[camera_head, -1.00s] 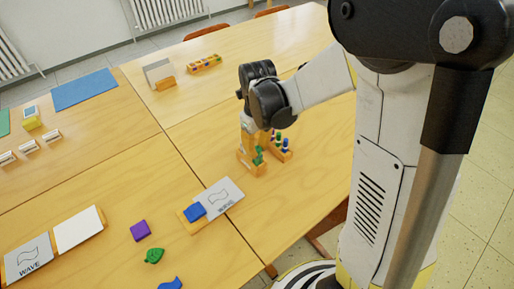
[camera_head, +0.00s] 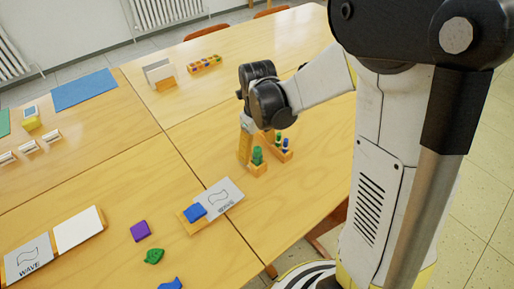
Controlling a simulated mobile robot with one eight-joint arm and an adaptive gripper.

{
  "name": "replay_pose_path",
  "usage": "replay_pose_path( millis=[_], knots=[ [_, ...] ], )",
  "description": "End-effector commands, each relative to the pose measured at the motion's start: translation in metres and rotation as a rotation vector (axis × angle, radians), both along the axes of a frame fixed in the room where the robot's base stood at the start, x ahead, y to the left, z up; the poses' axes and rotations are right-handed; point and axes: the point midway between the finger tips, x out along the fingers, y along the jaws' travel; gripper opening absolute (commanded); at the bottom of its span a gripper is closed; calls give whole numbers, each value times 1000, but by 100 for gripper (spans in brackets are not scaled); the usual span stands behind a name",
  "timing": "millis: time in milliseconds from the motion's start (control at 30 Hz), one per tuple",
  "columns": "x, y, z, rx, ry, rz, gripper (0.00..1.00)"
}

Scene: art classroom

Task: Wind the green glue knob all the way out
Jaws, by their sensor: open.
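The green glue knob (camera_head: 257,155) stands upright on a small wooden block (camera_head: 259,170) near the right-hand table's front edge. My gripper (camera_head: 246,151) points down just left of and behind the knob. It is open; its fingertips are small here and partly blend with the wood. I cannot tell whether a finger touches the knob. Just behind and right, a wooden rack (camera_head: 287,156) holds small green and blue pieces.
A wave card (camera_head: 225,196) with a blue piece (camera_head: 194,211) on its wooden holder lies in front. Purple (camera_head: 139,231) and green (camera_head: 154,256) pieces lie farther left. A multicoloured wooden strip (camera_head: 205,64) is at the back. Bare tabletop (camera_head: 300,202) lies to the right.

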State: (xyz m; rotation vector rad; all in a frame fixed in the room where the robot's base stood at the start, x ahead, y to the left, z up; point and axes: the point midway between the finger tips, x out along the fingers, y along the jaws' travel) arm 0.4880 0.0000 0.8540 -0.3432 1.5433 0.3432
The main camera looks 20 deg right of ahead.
Motion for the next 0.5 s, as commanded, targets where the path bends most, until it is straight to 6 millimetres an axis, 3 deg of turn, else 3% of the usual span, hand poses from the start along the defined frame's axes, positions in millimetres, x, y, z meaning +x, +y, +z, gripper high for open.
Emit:
replay_pose_path(
  millis=[167,500],
  knots=[
    [0,0,0,0,0,61,81],
    [0,0,0,0,0,669,81]
  ],
)
